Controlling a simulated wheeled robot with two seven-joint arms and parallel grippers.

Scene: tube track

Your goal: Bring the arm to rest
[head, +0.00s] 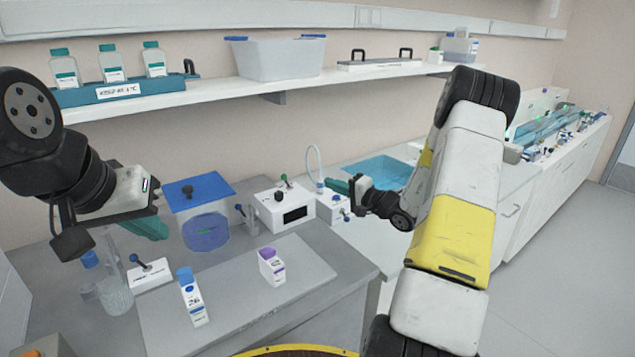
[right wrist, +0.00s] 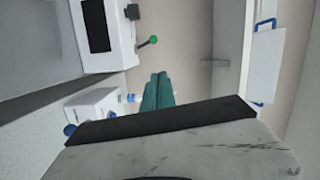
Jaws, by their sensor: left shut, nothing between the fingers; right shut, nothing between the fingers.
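My right gripper (head: 338,186) has teal fingers and is raised in front of the bench, beside a small white device with a curved spout. In the right wrist view its teal fingers (right wrist: 158,92) lie together with nothing between them. My left gripper (head: 150,228) is at the left, above the bench, its teal fingers pointing down and to the right. Its fingers look closed and hold nothing. My right arm (head: 458,190), white and yellow, is bent upward through the right middle of the head view.
On the bench are a blue-capped bottle (head: 193,297), a purple-topped white container (head: 272,267), a blue-lidded tank (head: 200,218) and a white box with a dark display (head: 285,208). A shelf (head: 215,92) with bottles and a bin runs above. Open floor (head: 560,270) lies at the right.

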